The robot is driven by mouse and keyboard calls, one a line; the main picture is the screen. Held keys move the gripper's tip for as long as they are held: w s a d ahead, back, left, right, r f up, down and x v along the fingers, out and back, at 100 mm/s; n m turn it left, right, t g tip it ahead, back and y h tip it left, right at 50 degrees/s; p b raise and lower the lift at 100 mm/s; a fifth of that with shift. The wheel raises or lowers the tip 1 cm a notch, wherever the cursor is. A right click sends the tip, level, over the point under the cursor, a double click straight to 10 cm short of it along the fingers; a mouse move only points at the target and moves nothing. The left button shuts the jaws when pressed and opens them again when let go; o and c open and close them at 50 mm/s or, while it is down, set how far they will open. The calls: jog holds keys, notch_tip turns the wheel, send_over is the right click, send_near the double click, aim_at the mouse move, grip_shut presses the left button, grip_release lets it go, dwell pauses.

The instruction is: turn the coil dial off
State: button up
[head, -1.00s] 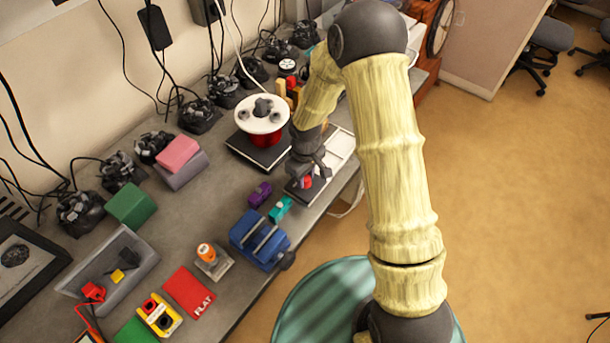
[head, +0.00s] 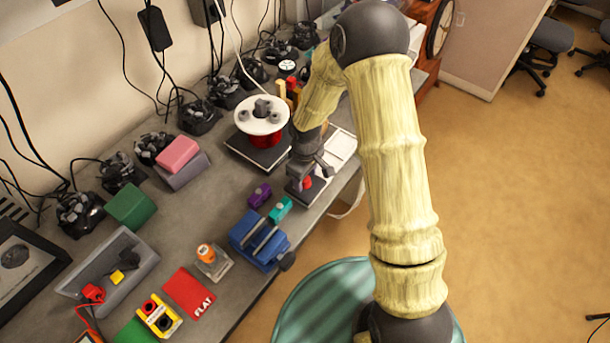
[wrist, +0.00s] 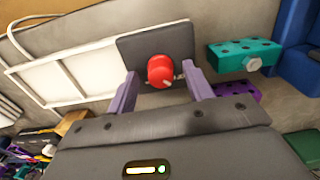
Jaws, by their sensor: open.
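The coil dial, a red round knob (wrist: 160,71), sits on a dark square plate (wrist: 180,42) at the end of a white panel (wrist: 60,68). In the wrist view my gripper (wrist: 162,82) is open, with one purple-grey finger on each side of the knob and a gap to both. A small light pointer mark shows near the knob's lower edge. In the head view my gripper (head: 308,175) is over the panel's near end, and the red knob (head: 307,183) shows just beneath it. Whether the fingers touch the knob is not clear.
A teal block (head: 280,209) and a purple block (head: 260,195) lie close to the dial, with a blue vise (head: 259,240) nearer. A white-topped red coil (head: 263,117) stands behind on a black base. Bench edge lies to the right.

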aim_at(306, 179)
notch_tip(306, 179, up, 17)
jog(key=b, duration=0.2)
jog(key=shift+r, duration=0.2)
dwell(0.7)
jog(key=s+d+m+t, duration=0.2)
jog(key=s+d+m, duration=0.8)
jog(key=s+d, duration=0.2)
jog(key=shift+s+d+f+m+t, duration=0.3)
jog(key=shift+s+d, duration=0.05)
jog(key=shift+d, duration=0.5)
